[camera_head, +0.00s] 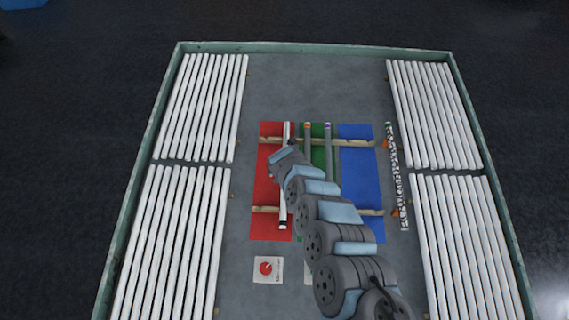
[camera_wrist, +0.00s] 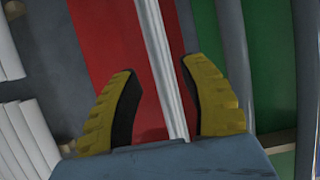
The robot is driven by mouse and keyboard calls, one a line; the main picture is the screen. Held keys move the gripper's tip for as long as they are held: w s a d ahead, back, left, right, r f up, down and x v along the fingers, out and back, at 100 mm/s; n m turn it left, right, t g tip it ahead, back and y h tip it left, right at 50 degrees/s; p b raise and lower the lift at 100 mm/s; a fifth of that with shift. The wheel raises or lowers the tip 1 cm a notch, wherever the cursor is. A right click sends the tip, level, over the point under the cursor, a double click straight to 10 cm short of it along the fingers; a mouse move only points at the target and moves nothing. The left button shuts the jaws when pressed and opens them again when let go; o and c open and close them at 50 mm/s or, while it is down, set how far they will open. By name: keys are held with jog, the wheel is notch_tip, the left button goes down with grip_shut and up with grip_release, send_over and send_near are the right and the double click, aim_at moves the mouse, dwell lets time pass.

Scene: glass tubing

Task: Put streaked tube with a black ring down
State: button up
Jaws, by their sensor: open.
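The streaked tube with a black ring (camera_head: 284,205) lies lengthwise over the red mat (camera_head: 265,185) near its right edge, its black ring close to the near end. It appears to rest across the wooden rails (camera_head: 266,209). In the wrist view the pale streaked tube (camera_wrist: 162,50) runs between the two yellow fingers. My gripper (camera_wrist: 160,68) is open around the tube, with a visible gap on both sides, wider on the left. In the head view my gripper (camera_head: 286,158) is over the upper part of the tube and partly hides it.
A green mat (camera_head: 317,155) with two other tubes and an empty blue mat (camera_head: 358,165) lie to the right. A speckled tube (camera_head: 396,180) lies further right beside orange markers. White tubes fill both sides of the rimmed table (camera_head: 320,85). A card with a red dial (camera_head: 268,270) lies in front.

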jog(key=p+v, duration=0.6)
jog(key=v, duration=0.3)
jog(key=shift+r, duration=0.35)
